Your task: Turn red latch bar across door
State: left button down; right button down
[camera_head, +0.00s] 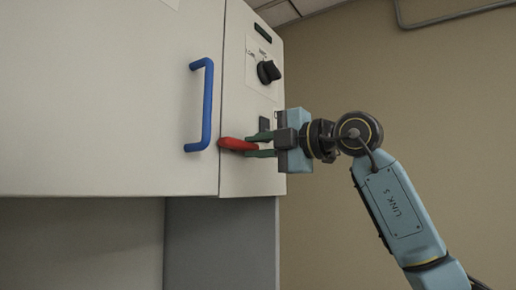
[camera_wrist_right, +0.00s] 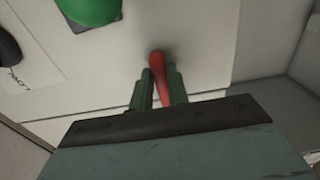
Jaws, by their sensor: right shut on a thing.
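The red latch bar (camera_head: 236,144) is on the front of the white cabinet, at the seam beside the door (camera_head: 100,100). In the head view its left end lies at the door's right edge, and it looks close to level. My right gripper (camera_head: 260,144) is shut on the bar, coming from the right. In the right wrist view the red bar (camera_wrist_right: 158,72) lies between the two green fingers (camera_wrist_right: 161,88); its far end sticks out beyond them. The bar's pivot is hidden or too small to tell. My left gripper is not in view.
A blue handle (camera_head: 207,105) stands out from the door, left of the bar. A black knob (camera_head: 268,71) is on the panel above my gripper. A green round part (camera_wrist_right: 92,10) and a dark knob (camera_wrist_right: 8,46) show in the wrist view. Open space lies right of the cabinet.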

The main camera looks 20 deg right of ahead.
dwell(0.4)
jog(key=c, duration=1.4)
grip_release()
jog(key=shift+o, duration=0.2)
jog(key=b+v, duration=0.2)
jog(key=v, duration=1.1)
jog(key=shift+s+d+b, duration=0.15)
jog(key=shift+b, duration=0.2)
